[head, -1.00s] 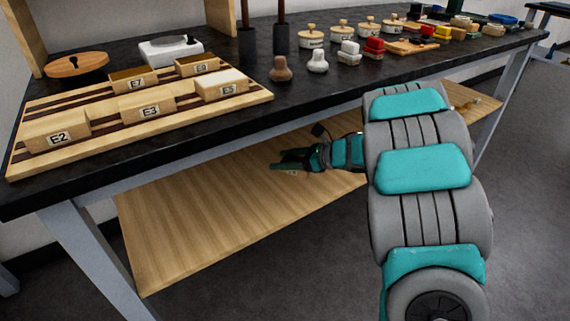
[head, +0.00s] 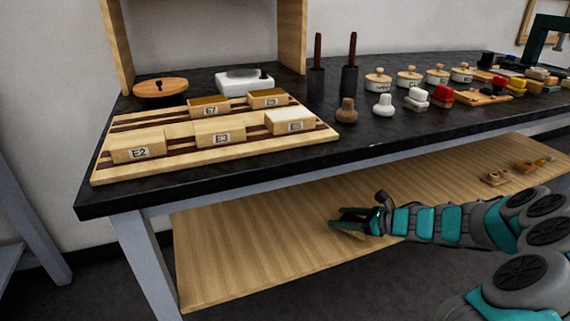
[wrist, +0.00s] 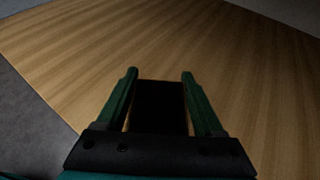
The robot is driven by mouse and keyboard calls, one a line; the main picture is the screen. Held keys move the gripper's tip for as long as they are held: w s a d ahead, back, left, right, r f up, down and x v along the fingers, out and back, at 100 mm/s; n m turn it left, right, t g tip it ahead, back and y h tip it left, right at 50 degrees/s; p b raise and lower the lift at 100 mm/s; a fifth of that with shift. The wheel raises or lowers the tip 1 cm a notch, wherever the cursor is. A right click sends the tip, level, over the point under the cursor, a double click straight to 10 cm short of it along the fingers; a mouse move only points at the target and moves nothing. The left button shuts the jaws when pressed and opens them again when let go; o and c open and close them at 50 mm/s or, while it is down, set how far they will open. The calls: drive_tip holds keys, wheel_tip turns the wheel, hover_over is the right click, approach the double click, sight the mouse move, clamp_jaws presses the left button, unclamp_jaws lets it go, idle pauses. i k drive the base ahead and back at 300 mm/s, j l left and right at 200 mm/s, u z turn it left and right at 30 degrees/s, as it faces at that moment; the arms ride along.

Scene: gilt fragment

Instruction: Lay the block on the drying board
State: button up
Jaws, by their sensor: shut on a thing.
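My gripper (head: 350,222) is in front of the bench, below the black top and over the lower wooden shelf. In the wrist view its two green fingers (wrist: 160,75) are closed on a dark block (wrist: 160,105), with the wood surface beyond it. The block's face is in shadow and any label on it cannot be read. A pale wooden board with dark strips, apparently the drying board (head: 230,154), lies on the left of the bench top. It bears labelled blocks, among them E2 (head: 138,149), E3 (head: 219,133), E7 (head: 209,106) and E5 (head: 289,123).
The black bench top (head: 370,138) is clear along its front edge right of the board. Behind stand a round wooden lid (head: 160,88), a white device (head: 244,83), dark upright holders and lidded jars. Stamps, coloured blocks and tools crowd the right. The lower shelf (head: 250,250) is mostly bare.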

sight(138, 124)
drive_tip(key=k+j+u, duration=0.15)
drive_tip(key=k, duration=1.05)
drive_tip(key=u, duration=1.75)
drive_tip(key=l+u, duration=0.3)
drive_tip(key=k+l+u, duration=0.1)
drive_tip(key=l+u, duration=0.15)
drive_tip(key=l, duration=0.25)
drive_tip(key=k+l+u, duration=0.1)
drive_tip(key=l+u, duration=0.2)
drive_tip(key=k+l+u, duration=0.1)
drive_tip(key=l+u, duration=0.15)
drive_tip(key=l, duration=0.25)
drive_tip(key=k+l, duration=0.1)
drive_tip(key=l, duration=0.2)
drive_tip(key=k+l, duration=0.15)
drive_tip(key=l, duration=0.15)
